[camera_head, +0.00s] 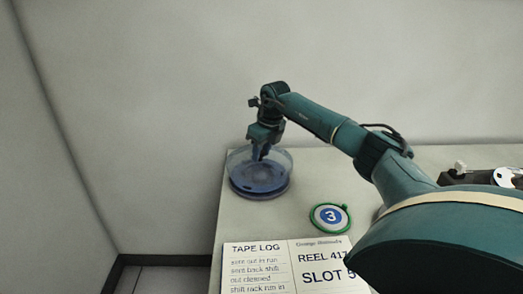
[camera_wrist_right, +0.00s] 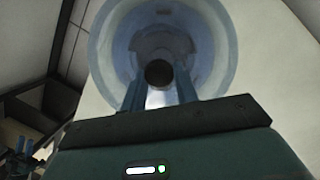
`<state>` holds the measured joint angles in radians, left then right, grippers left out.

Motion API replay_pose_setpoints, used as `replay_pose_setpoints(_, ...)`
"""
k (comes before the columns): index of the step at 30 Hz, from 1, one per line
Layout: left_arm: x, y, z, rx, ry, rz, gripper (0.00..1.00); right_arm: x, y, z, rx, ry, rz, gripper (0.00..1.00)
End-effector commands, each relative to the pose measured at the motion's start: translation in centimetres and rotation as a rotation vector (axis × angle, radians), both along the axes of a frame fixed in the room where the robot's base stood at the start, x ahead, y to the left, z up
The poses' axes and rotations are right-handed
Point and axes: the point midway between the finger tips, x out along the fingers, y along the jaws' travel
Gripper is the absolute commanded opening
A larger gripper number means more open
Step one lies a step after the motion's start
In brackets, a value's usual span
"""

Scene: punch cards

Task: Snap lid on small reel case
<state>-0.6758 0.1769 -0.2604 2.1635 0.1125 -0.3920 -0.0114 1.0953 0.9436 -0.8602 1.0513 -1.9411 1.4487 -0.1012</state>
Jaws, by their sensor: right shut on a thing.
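A round, clear small reel case with a blue base (camera_head: 246,186) stands near the table's left edge in the head view. My right gripper (camera_head: 260,155) points down into its clear upper part from above. In the right wrist view its two fingers (camera_wrist_right: 158,92) are shut on a dark round knob (camera_wrist_right: 158,73) at the middle of a clear, bluish round lid (camera_wrist_right: 108,45). I cannot tell whether the lid sits fully down on the base or is slightly apart or tilted. My left gripper is not in the head view.
A round badge marked 3 (camera_head: 330,216) lies right of the case. A tape log sheet (camera_head: 255,270) lies at the front of the table (camera_head: 222,215). Dark equipment (camera_head: 480,177) stands at the right. The table's left edge is close to the case.

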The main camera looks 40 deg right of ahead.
Motion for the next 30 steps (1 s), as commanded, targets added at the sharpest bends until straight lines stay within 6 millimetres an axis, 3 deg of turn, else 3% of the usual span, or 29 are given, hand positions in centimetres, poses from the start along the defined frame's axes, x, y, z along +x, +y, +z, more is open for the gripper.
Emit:
replay_pose_setpoints(1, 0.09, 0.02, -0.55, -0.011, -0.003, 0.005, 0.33, 0.02, 0.0, -0.92, 0.0, -0.001, 0.0, 0.11)
replay_pose_setpoints(6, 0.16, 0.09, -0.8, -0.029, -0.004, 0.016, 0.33, 0.02, 0.0, -1.55, 0.0, -0.001, 0.0, 0.11)
replay_pose_setpoints(30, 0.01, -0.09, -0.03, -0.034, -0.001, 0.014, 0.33, 0.02, 0.05, -1.49, 0.001, 0.0, 0.0, 0.11)
